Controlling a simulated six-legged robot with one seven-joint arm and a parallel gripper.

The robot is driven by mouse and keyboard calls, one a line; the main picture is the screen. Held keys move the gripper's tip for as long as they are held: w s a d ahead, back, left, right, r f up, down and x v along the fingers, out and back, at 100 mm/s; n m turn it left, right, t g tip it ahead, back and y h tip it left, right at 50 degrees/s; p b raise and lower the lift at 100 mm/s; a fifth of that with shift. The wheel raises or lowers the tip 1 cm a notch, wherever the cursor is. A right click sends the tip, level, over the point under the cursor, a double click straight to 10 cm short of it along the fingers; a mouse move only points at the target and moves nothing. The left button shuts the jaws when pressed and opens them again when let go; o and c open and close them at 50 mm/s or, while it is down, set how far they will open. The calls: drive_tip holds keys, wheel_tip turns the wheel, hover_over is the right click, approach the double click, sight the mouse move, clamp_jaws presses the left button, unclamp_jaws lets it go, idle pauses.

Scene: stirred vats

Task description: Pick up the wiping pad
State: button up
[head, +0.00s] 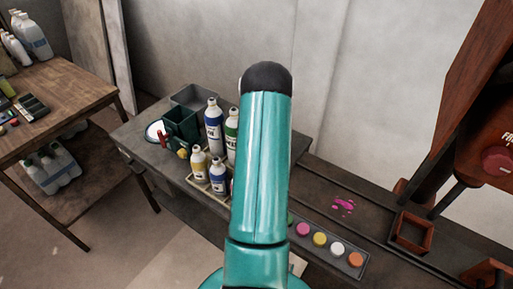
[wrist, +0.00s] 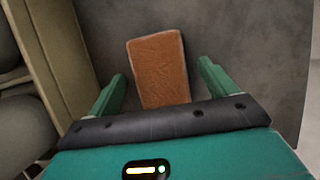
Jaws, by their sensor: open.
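The wiping pad (wrist: 160,68) is a flat, orange-brown rectangle with a paler edge. It lies on a dark grey surface in the wrist view. My gripper (wrist: 162,72) is open, with one green finger to the left of the pad and one to the right. A gap shows between each finger and the pad. The near end of the pad is hidden behind the gripper body. I cannot tell how high the fingers are above the surface. In the head view my teal arm blocks the middle, and neither pad nor gripper shows.
A tan tray wall (wrist: 62,60) runs close on the left of the gripper. In the head view, several bottles (head: 214,125) stand left of my arm beside a dark green bin (head: 181,124). Right are a tray of coloured pots (head: 355,272), pink stains (head: 344,207) and a reddish square frame (head: 429,236).

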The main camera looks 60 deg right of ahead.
drive_tip(key=shift+f, duration=0.2)
drive_tip(key=shift+c, duration=0.3)
drive_tip(key=c, duration=1)
drive_tip(key=shift+r, duration=0.1)
wheel_tip(320, 180, up, 10)
drive_tip(key=shift+r, duration=0.15)
